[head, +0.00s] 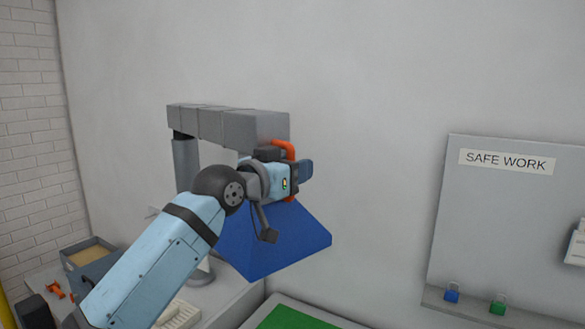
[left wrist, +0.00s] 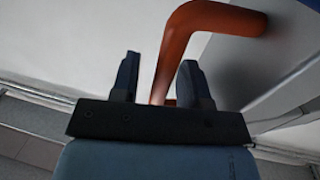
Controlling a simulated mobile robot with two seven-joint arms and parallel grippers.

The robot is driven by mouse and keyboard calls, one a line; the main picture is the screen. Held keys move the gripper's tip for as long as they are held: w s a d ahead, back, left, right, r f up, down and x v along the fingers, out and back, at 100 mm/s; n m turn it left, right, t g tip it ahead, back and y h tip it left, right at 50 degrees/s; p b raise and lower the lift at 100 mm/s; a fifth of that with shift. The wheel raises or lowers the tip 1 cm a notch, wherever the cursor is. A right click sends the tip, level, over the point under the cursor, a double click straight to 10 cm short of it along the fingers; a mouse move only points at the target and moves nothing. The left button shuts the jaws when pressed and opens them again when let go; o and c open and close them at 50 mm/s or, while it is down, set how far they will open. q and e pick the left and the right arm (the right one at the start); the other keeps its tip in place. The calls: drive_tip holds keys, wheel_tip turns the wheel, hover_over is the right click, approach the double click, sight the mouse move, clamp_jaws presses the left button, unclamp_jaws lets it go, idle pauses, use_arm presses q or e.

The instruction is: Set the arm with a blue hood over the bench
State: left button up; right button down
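The grey jointed arm (head: 240,122) stands on a grey post (head: 186,160) at the back wall. The blue hood (head: 272,243) hangs below its end, partly hidden by my left arm. An orange handle (head: 284,146) shows at my left gripper (head: 303,170), in front of the grey arm's end. In the left wrist view the orange handle (left wrist: 185,40) runs down between the two dark fingers of my left gripper (left wrist: 162,75). The fingers are apart, with a gap visible beside the handle. My right gripper is in neither view.
A bench with a green mat (head: 295,318) lies at the bottom. A bin (head: 90,255) and small orange parts (head: 54,290) sit at the lower left. A "SAFE WORK" board (head: 510,220) with blue and green padlocks (head: 497,307) is at the right.

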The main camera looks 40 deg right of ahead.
use_arm(q)
drive_tip(key=s+a, duration=0.2)
drive_tip(key=a, duration=1.1)
drive_tip(key=shift+s+a+b, duration=0.2)
drive_tip(key=shift+a+b, duration=0.1)
